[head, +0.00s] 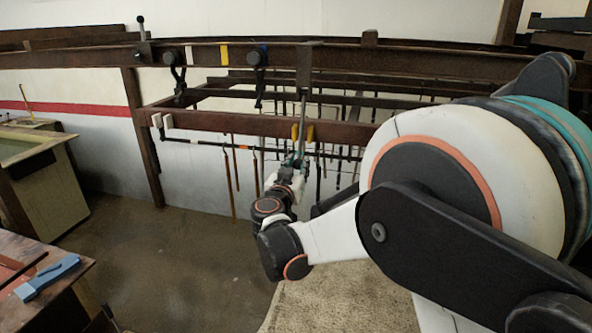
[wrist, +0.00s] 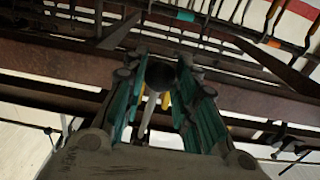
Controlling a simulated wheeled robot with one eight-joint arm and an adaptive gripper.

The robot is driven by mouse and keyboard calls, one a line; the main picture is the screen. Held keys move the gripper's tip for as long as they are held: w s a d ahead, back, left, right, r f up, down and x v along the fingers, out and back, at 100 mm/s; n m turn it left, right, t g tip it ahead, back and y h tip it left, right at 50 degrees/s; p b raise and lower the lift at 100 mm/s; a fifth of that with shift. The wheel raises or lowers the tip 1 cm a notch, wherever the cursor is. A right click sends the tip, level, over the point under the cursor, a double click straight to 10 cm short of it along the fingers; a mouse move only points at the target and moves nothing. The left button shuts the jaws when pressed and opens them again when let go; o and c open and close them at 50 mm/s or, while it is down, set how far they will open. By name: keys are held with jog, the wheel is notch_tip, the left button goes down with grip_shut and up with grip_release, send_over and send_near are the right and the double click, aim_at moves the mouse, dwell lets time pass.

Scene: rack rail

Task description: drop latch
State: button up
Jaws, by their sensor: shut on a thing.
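My gripper (head: 298,160) is below the upper rail, in front of the lower brown beam. In the wrist view its teal-padded fingers (wrist: 162,90) stand on both sides of a pale lever with a dark round knob (wrist: 160,74), and it is shut on this lever. In the head view a thin grey lever (head: 303,105) hangs down from a brown bracket (head: 305,65) on the upper rail (head: 400,62) to my gripper. Its lower end is hidden by the fingers.
Two black hooks (head: 257,60) and an upright knobbed lever (head: 141,27) are on the rail to the left. Yellow pieces (head: 310,132) sit on the lower beam (head: 225,122) close to my gripper. Thin rods hang behind. A table with a blue tool (head: 48,278) stands lower left.

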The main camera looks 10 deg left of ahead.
jog(key=shift+w+d+f+b, duration=0.1)
jog(key=shift+w+f+b, duration=0.2)
jog(key=shift+w, duration=0.45)
jog(key=shift+w+f+b, duration=0.2)
jog(key=shift+w+b, duration=0.1)
jog(key=shift+w, duration=0.45)
jog(key=shift+w+d+f+b, duration=0.15)
jog(key=shift+w+b, duration=0.3)
jog(key=shift+w, duration=1.7)
jog(key=o, duration=1)
jog(key=shift+w, duration=0.15)
jog(key=shift+c, duration=0.2)
jog(key=shift+s+a+b, duration=0.15)
jog(key=shift+s+b, duration=0.2)
jog(key=shift+s, duration=1.45)
jog(key=shift+s+a+b, duration=0.1)
jog(key=shift+s+b, duration=0.25)
jog(key=shift+s, duration=1.45)
